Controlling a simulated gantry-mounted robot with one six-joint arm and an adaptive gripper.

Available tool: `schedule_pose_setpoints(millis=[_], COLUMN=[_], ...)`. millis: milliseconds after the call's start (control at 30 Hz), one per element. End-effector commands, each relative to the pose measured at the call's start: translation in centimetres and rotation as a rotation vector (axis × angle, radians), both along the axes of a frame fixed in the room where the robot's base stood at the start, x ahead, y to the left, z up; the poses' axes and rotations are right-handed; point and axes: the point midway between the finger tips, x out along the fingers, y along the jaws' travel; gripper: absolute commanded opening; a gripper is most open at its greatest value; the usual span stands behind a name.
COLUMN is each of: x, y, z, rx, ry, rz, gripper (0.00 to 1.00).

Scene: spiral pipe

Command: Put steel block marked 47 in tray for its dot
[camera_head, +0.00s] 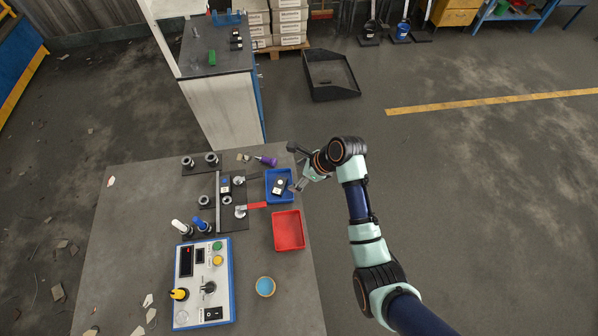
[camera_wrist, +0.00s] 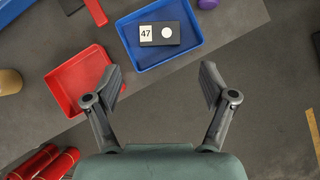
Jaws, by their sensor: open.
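The dark steel block (camera_wrist: 165,42) has a white label reading 47 and a white dot on its top. It lies flat inside the blue tray (camera_wrist: 150,60), near the middle. In the head view the block (camera_head: 280,186) also shows in the blue tray (camera_head: 272,198). The red tray (camera_wrist: 62,84) is beside the blue one and looks empty in the head view (camera_head: 288,231). My gripper (camera_wrist: 163,80) is open, with nothing between its fingers. In the head view my gripper (camera_head: 294,168) is near the blue tray's right side, apart from the block.
On the bench stand a control box (camera_head: 203,283), a fixture with a red-handled clamp (camera_head: 250,208), a purple-handled tool (camera_head: 266,161) and a round cup (camera_head: 265,286). The bench's right edge is close by the trays. Open floor lies to the right.

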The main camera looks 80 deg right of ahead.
Motion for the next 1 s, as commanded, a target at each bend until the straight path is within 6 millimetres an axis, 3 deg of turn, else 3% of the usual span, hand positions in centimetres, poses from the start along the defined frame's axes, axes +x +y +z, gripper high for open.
schedule_pose_setpoints(millis=[533, 667, 767, 867, 900, 1000], x=[-0.4, 1.8, 6.9, 12.5, 14.2, 16.5], y=[0.1, 1.6, 6.2, 14.2, 17.8, 27.0], z=[0.5, 1.4, 3.9, 8.0, 9.9, 14.9], rx=[0.001, -0.095, -0.366, -0.787, -0.973, -1.446], ry=[0.0, 0.006, 0.016, 0.018, 0.016, 0.012], rz=[0.001, 0.133, 0.489, 0.993, 1.194, 1.628], gripper=[0.83, 0.83, 0.83, 0.83, 0.83, 0.83])
